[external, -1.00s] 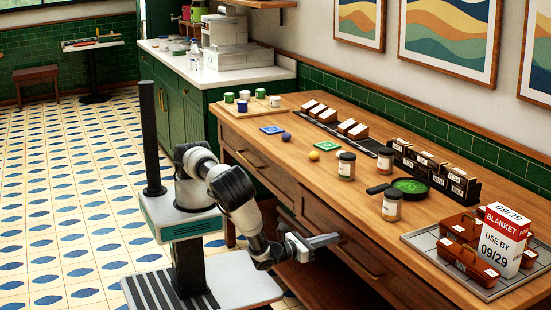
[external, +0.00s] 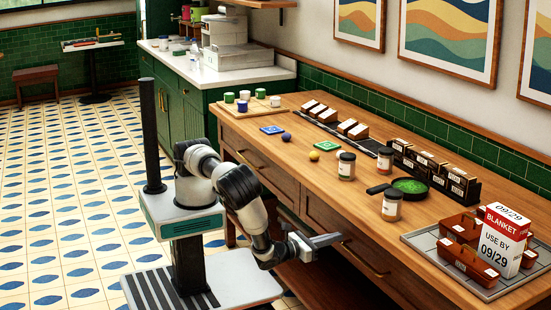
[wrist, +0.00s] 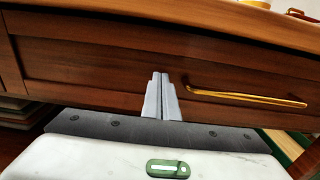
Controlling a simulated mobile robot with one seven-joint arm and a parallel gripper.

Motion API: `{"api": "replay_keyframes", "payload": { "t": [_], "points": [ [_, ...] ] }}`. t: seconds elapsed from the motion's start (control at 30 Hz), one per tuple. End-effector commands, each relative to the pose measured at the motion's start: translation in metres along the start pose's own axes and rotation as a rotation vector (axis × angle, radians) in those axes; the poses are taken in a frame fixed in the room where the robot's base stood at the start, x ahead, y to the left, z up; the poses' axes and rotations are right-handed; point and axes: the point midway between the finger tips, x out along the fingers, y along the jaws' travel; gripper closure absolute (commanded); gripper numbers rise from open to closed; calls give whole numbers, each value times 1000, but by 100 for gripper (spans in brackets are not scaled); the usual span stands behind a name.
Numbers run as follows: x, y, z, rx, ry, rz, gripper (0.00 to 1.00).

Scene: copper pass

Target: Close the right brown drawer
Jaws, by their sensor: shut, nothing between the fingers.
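The right brown drawer (external: 386,268) is in the front of the long wooden counter, below its top. Its dark wooden front (wrist: 110,62) fills the upper wrist view, with a brass bar handle (wrist: 245,97) right of centre. The drawer looks flush or nearly so; I cannot tell whether a small gap is left. My gripper (external: 339,238) is shut and empty, left of the handle. In the wrist view its fingertips (wrist: 160,75) are together in front of the drawer face, at or very near it; contact is not clear.
The wooden counter top (external: 345,205) overhangs the drawers. On it are jars, a black pan (external: 408,187) with green contents, and a tray (external: 428,242) with brown baskets and a white-and-red box (external: 502,240). Another drawer (external: 250,160) is farther left. The tiled floor (external: 70,200) at left is open.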

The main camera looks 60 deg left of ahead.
Motion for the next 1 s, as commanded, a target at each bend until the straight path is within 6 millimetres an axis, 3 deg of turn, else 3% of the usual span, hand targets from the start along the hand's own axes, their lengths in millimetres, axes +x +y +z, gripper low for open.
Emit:
{"api": "replay_keyframes", "payload": {
  "t": [0.3,0.5,0.7,1.0],
  "points": [
    [-78,-1,1,3,6,-7,100],
    [-114,0,0,3,5,-5,100],
    [-129,0,0,4,4,-4,100],
    [-128,3,3,-5,5,16,100]
  ]
}}
